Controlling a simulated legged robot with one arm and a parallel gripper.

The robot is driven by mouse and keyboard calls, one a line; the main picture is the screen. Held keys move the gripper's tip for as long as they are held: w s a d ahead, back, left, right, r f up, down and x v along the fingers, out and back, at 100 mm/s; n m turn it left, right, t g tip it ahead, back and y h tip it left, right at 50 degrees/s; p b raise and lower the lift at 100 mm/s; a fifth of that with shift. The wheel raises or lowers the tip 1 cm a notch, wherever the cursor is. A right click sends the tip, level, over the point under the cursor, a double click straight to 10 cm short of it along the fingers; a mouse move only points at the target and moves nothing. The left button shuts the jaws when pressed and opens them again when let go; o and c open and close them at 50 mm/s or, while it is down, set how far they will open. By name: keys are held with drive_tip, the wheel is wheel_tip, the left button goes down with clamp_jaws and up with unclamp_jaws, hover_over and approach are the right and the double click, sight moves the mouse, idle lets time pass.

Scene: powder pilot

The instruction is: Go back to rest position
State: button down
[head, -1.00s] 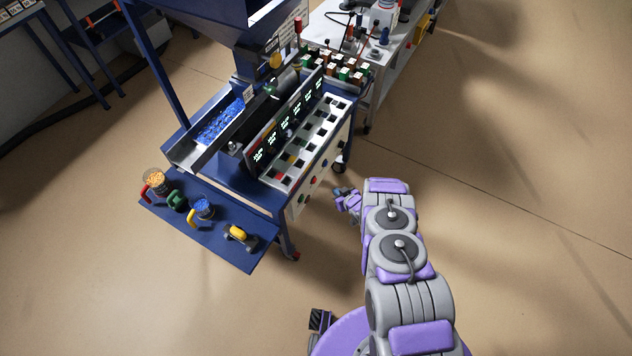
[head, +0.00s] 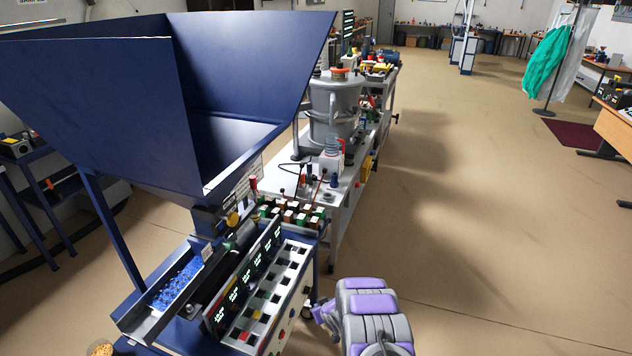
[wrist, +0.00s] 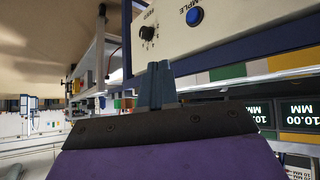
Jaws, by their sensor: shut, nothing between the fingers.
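My gripper (wrist: 157,82) is shut and empty in the wrist view, its two dark fingers together. It is close to the cream side panel (wrist: 230,22) of the machine, which has a black knob (wrist: 147,33) and a blue button (wrist: 194,16). Whether the fingers touch the panel is not clear. In the head view my grey and purple arm (head: 372,312) is at the bottom, right of the machine's control panel (head: 262,292). The gripper end is small there and its fingers are hard to make out.
A large blue hopper (head: 90,110) stands over a tray of blue pellets (head: 176,284). Behind it is a white bench (head: 343,205) with a grey vessel (head: 335,105). Open floor (head: 480,220) lies to the right. A green garment (head: 547,60) hangs on a stand farther off.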

drive_tip(key=s+d+r+m+g+h, duration=0.1)
drive_tip(key=s+d+r, duration=0.15)
drive_tip(key=r, duration=0.65)
drive_tip(key=s+d+r+m+g+h, duration=0.1)
drive_tip(key=d+r+h, duration=0.15)
drive_tip(key=r, duration=0.75)
drive_tip(key=s+d+r+m+g, duration=0.15)
drive_tip(key=s+d+r, duration=0.35)
drive_tip(key=s+r, duration=0.7)
drive_tip(key=s+d+r+g, duration=0.1)
drive_tip(key=s+r, duration=0.4)
drive_tip(key=s, duration=0.8)
drive_tip(key=s+d+r+m+g, duration=0.1)
drive_tip(key=s+r+g, duration=0.2)
drive_tip(key=s, duration=1)
drive_tip(key=s+d+r+m+g, duration=0.1)
drive_tip(key=s+r, duration=0.5)
drive_tip(key=s, duration=0.7)
drive_tip(key=shift+s+r+g, duration=0.35)
drive_tip(key=shift+r+g, duration=0.05)
drive_tip(key=shift+g, duration=0.35)
drive_tip(key=shift+m, duration=0.25)
